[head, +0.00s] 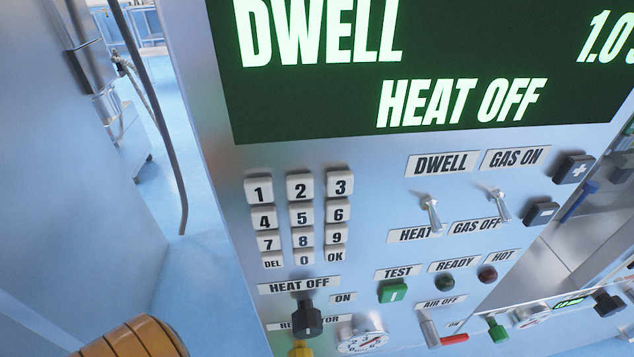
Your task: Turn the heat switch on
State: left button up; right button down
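The heat switch (307,318) is a black knob low on the panel, under a label (299,284) reading HEAT OFF. A small ON label (343,298) sits to its upper right. The knob's upper part stands near the HEAT OFF label; its exact angle is hard to tell. The green-lettered display (300,105) reads DWELL and HEAT OFF. Neither of my grippers can be made out in the head view, and nothing touches the knob.
A number keypad (301,218) is above the knob. Two metal toggles, DWELL/HEAT (430,212) and GAS (499,205), stick out at right. A green TEST button (393,291), a red-handled lever (445,339) and a dial (363,341) are nearby. An orange ribbed thing (138,338) shows at bottom left.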

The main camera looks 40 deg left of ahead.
aim_at(306, 320)
jog(key=u, duration=1.1)
